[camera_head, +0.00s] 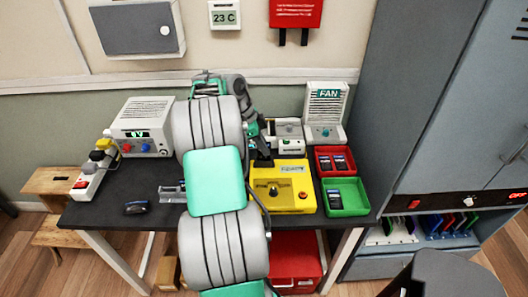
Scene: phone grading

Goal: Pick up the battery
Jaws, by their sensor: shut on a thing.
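My gripper (263,157) is small and dark in the head view, low over the table at the back edge of the yellow tester box (300,203). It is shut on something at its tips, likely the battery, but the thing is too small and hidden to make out. A white device (289,134) stands just right of and behind my gripper. My arm hides the middle of the table.
A red tray (323,174) and a green tray (357,207) hold dark phone-like items at the right. A dark item (136,208) lies front left, near a clear holder (171,193).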

